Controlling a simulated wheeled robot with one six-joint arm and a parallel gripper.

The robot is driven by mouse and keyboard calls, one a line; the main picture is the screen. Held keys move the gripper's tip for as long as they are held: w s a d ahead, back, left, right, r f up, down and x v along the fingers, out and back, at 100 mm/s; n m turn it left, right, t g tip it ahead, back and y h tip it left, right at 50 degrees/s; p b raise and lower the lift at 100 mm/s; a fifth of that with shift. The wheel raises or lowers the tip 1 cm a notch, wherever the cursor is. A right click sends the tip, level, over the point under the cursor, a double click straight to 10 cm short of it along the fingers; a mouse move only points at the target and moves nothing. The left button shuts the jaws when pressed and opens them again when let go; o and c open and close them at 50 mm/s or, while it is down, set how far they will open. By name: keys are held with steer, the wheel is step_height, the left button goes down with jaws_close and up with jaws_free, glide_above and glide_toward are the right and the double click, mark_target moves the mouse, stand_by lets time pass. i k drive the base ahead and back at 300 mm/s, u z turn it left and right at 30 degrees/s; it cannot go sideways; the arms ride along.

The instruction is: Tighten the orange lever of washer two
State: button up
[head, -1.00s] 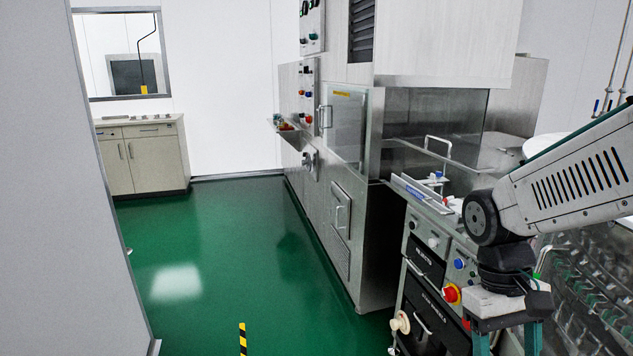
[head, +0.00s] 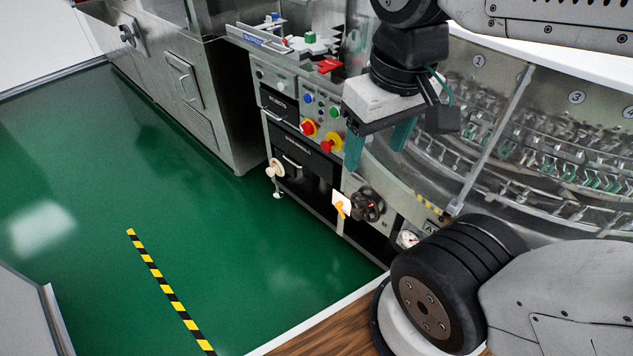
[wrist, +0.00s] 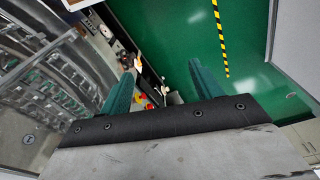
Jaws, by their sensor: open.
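A small orange lever (head: 342,210) shows in the head view below a white tag, on the lower front of the machine, just left of a black handwheel. In the wrist view an orange and white spot (wrist: 138,63), likely the same lever, lies between my fingers, farther off. My gripper (head: 378,157) has two teal fingers spread apart with nothing between them. It hangs above the lever in the picture and is apart from it. The wrist view shows the fingers (wrist: 160,72) open too. I cannot read a number beside the lever.
The black handwheel (head: 368,204) and a pressure gauge (head: 408,239) sit close to the lever. A control panel (head: 320,112) with red and yellow knobs is above left. The curved glass washer (head: 500,130) fills the right. Green floor (head: 90,190) is clear at left.

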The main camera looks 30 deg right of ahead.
mark_target(339, 204)
steer(key=u, duration=0.55)
steer(key=k, duration=0.65)
steer(key=u, duration=0.55)
steer(key=i, duration=0.65)
steer(key=z, duration=0.85)
steer(key=i, duration=0.7)
steer(key=z, duration=0.85)
